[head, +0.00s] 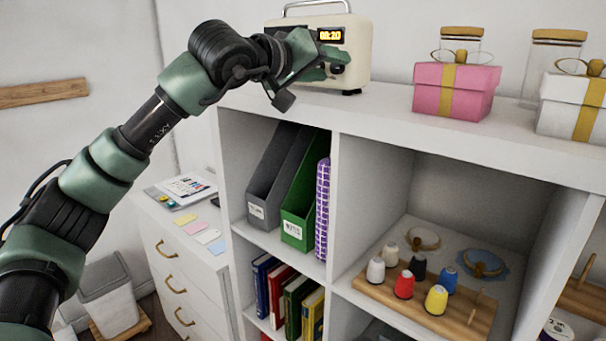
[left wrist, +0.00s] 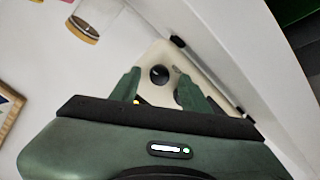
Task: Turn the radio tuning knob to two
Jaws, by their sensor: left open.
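The cream radio (head: 356,45) stands on top of the white cabinet, with a metal handle and a lit display (head: 330,35) reading 08:20. My left gripper (head: 332,66) is at the radio's front, below the display, and its arm covers much of the front. In the left wrist view the radio (left wrist: 152,56) lies beyond the open fingers. A round dark knob (left wrist: 159,75) with a small light mark shows between the fingertips. A second dark round part (left wrist: 180,94) is partly hidden by the right finger. Contact with the knob cannot be told. My right gripper is not in view.
A pink gift box (head: 432,92), a white gift box (head: 570,108) and jars (head: 460,45) stand right of the radio on the cabinet top (head: 390,112). Shelves below hold files (head: 300,200) and thread spools (head: 405,284). A low drawer unit (head: 175,255) stands at left.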

